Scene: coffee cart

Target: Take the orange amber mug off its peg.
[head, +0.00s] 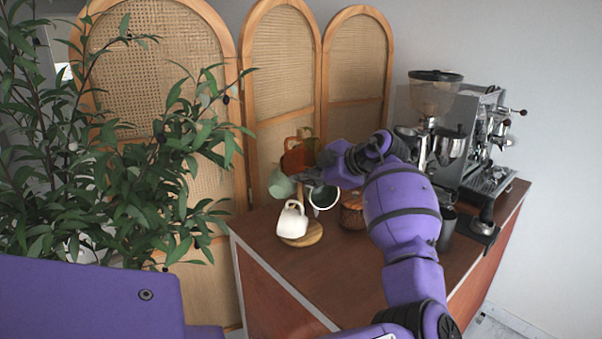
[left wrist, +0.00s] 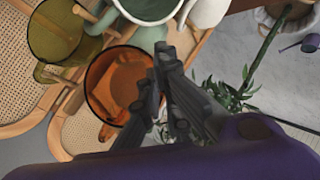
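The orange amber mug (head: 297,154) hangs high on the wooden mug tree, its lower right side close to my left gripper (head: 313,174). In the left wrist view the mug (left wrist: 108,80) shows its open mouth, with its right rim partly behind one of my dark fingers. My left gripper also shows there (left wrist: 167,65), its fingertips close together beside that rim. I cannot tell whether the mug's wall is between them. The peg under the mug is hidden. My right gripper is not in view.
A white mug (head: 291,220) and a pale green mug (head: 281,184) hang nearby on the tree, above its round base (head: 312,236). An olive glass mug (left wrist: 52,35) is close in the wrist view. A leafy plant (head: 130,185) stands left; an espresso machine (head: 485,140) stands right.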

